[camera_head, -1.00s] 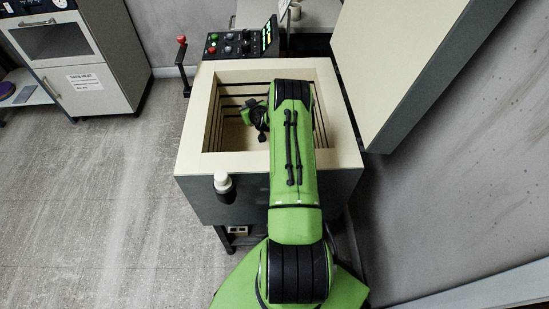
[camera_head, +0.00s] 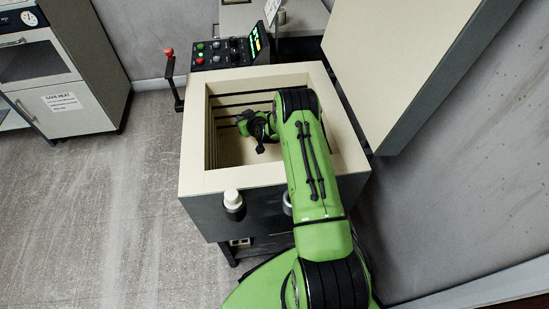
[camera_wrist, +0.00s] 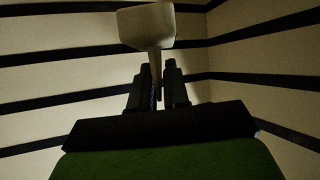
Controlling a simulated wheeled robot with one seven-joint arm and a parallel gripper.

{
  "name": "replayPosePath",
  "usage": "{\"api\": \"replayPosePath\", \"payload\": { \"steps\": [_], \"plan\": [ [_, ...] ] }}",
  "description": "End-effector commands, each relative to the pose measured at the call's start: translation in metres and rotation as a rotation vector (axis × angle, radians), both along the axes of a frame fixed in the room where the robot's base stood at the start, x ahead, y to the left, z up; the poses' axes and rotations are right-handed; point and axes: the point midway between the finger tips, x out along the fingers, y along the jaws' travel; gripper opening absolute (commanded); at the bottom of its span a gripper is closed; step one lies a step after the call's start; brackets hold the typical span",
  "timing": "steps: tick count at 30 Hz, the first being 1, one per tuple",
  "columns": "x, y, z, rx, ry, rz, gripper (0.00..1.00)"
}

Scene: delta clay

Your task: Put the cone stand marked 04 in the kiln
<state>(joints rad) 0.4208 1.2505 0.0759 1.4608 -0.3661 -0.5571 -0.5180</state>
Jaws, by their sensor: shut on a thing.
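The kiln (camera_head: 245,178) is an open-topped box with a pale rim, and its inner walls carry dark horizontal grooves. My green arm reaches over the near right rim, with its wrist down inside the chamber. In the wrist view my gripper (camera_wrist: 165,78) is shut on the narrow stem of a pale, wide-topped piece, the cone stand (camera_wrist: 147,27). No marking on it is readable in this dim view. The kiln walls show behind it. In the head view the held stand and the fingertips are hidden by my wrist.
A control panel (camera_head: 222,53) with buttons and a lit display stands behind the kiln. A red-knobbed lever (camera_head: 171,70) is at its left. A large pale panel (camera_head: 400,60) rises at the right. A white-capped fitting (camera_head: 232,199) is on the kiln's front. Open floor lies left.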

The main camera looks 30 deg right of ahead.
Motion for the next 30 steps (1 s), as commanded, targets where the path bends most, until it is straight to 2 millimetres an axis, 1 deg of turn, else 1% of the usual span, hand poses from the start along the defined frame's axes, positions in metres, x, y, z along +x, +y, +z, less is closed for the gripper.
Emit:
{"api": "replayPosePath", "payload": {
  "steps": [1, 3, 6, 10, 14, 15, 21, 24, 25, 29, 30],
  "plan": [
    [-0.001, 0.001, -0.018, 0.003, 0.004, 0.000, 0.00],
    [-0.001, 0.001, -0.037, 0.003, 0.004, -0.001, 0.00],
    [-0.001, 0.000, -0.053, 0.002, 0.002, 0.000, 0.00],
    [-0.001, 0.000, -0.070, 0.002, 0.002, 0.000, 0.00],
    [-0.001, 0.000, -0.093, 0.002, 0.003, -0.001, 0.00],
    [-0.001, 0.000, -0.096, 0.001, 0.001, -0.001, 0.00],
    [-0.001, 0.000, -0.093, 0.000, 0.001, 0.000, 0.00],
    [-0.001, 0.000, -0.097, 0.001, 0.002, -0.001, 0.00],
    [-0.001, 0.000, -0.097, 0.001, 0.003, -0.001, 0.18],
    [-0.001, 0.000, -0.096, 0.001, 0.002, -0.001, 0.38],
    [-0.001, 0.000, -0.096, 0.001, 0.002, -0.001, 0.41]
  ]
}}
